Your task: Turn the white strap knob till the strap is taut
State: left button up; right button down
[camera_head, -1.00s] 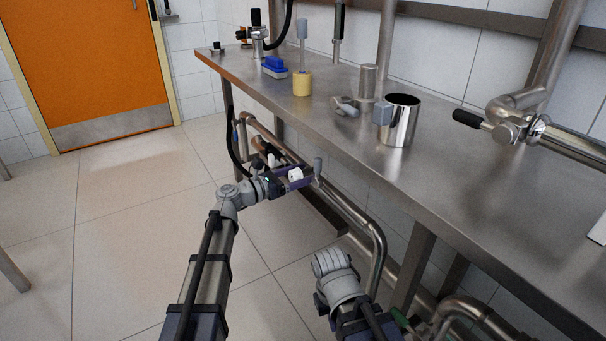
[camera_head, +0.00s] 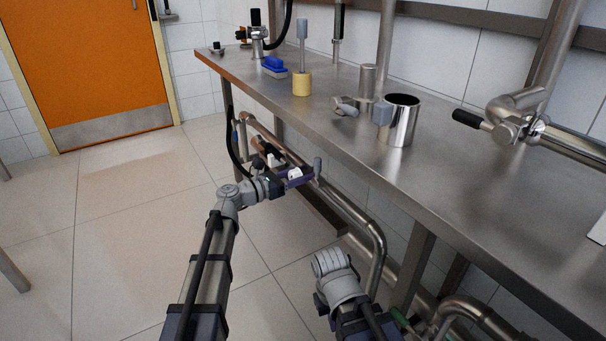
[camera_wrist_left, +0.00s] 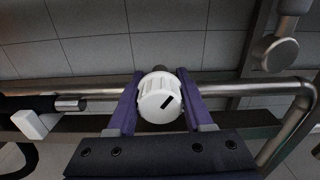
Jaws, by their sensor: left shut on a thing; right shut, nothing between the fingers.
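The white knob (camera_wrist_left: 160,98) is ribbed, with a black mark slanting up to the right on its face. In the left wrist view it sits between the two purple fingers of my left gripper (camera_wrist_left: 160,103), which is shut on it. In the head view the knob (camera_head: 295,173) and left gripper (camera_head: 292,178) are small, beside the pipes under the bench edge. My right gripper (camera_head: 334,268) is low, right of the left one, away from the knob; it is shut and empty, its fingers hard to make out. I cannot make out the strap or its tension.
The steel bench (camera_head: 335,125) overhangs the pipes (camera_head: 350,212). It bears a steel mug (camera_head: 401,122), a blue brush (camera_head: 274,66) and a yellow-based tool (camera_head: 302,84). A white block (camera_wrist_left: 30,124) and dark tube lie left of the knob.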

aim_at(291, 178)
pick_arm(q)
jog(key=shift+m, duration=0.3)
grip_shut()
jog(key=shift+m, duration=3.1)
jog(key=o, duration=1.3)
grip_release()
jog(key=shift+v, duration=3.95)
